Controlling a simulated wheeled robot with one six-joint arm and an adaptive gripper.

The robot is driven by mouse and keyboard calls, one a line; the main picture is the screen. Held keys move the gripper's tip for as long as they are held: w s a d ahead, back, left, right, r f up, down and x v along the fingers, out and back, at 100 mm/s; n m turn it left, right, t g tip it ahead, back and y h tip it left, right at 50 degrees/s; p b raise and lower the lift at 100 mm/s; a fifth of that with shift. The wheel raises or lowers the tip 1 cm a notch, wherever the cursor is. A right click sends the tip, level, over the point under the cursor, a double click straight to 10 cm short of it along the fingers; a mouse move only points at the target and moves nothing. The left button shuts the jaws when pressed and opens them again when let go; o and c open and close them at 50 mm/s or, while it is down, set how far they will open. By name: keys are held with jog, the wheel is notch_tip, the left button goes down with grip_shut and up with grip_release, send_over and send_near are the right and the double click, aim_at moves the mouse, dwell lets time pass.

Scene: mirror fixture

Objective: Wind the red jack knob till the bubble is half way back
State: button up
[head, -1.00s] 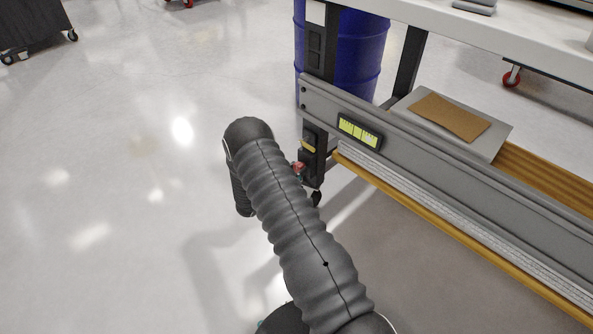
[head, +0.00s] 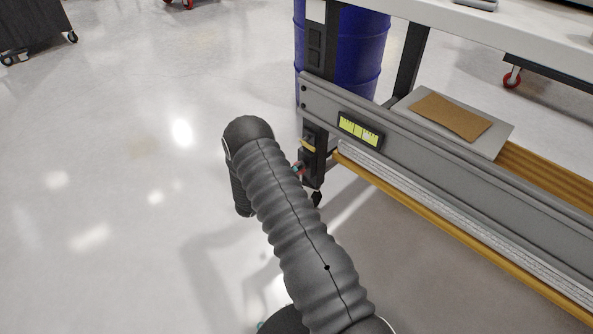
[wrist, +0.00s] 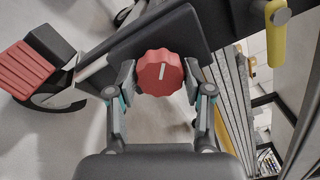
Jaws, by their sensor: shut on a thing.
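The red jack knob (wrist: 160,72) is in the middle of the wrist view, with a white mark pointing nearly straight up. My gripper (wrist: 158,82) has one finger on each side of it and is shut on it. In the head view my arm hides most of the gripper; a small bit of red and teal shows at the leg beside my arm. The level vial (head: 360,130) is a yellow-green window with dark lines on the grey beam (head: 450,165). A paler patch, seemingly the bubble, lies right of its middle; its exact place is too small to read.
A yellow handle (wrist: 277,42) hangs right of the knob in the wrist view, and a red ribbed pedal (wrist: 24,70) is at the left. A blue drum (head: 355,60) stands behind the leg. A brown sheet (head: 451,117) lies on a grey plate. Floor to the left is clear.

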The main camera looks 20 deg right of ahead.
jog(key=n+p, duration=0.1)
jog(key=n, duration=0.8)
jog(key=shift+w, duration=0.1)
jog(key=shift+n, duration=0.4)
jog(key=o, duration=1.2)
jog(key=shift+c, duration=0.2)
jog(key=v, duration=1.2)
